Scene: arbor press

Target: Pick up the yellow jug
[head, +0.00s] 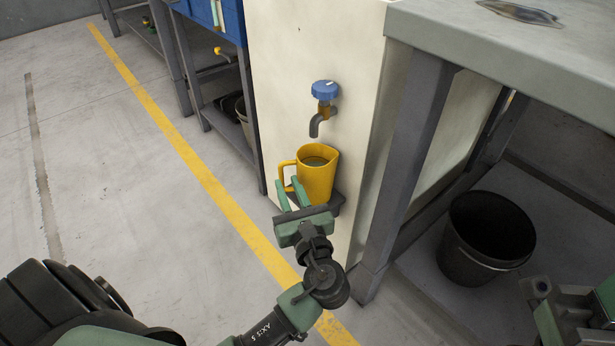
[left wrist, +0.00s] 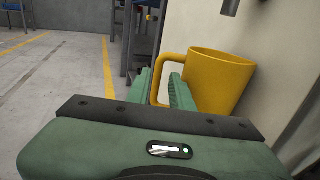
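The yellow jug (head: 319,180) stands upright on a small dark shelf (head: 334,204) fixed to a cream panel, under a tap with a blue knob (head: 325,90). Its open top shows something greenish-grey inside. Its handle points left. My left gripper (head: 290,188) is open at the handle side of the jug. In the left wrist view the jug (left wrist: 217,82) is at the right, and its handle shows between the two green fingers (left wrist: 161,88). I cannot tell whether either finger touches it. My right gripper (head: 572,312) is partly in view at the bottom right.
A grey workbench (head: 480,45) with a thick leg (head: 405,165) stands right of the panel. A black bucket (head: 487,238) is beneath it. Blue-topped benches stand at the back left. The floor at the left is clear, crossed by a yellow line (head: 190,163).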

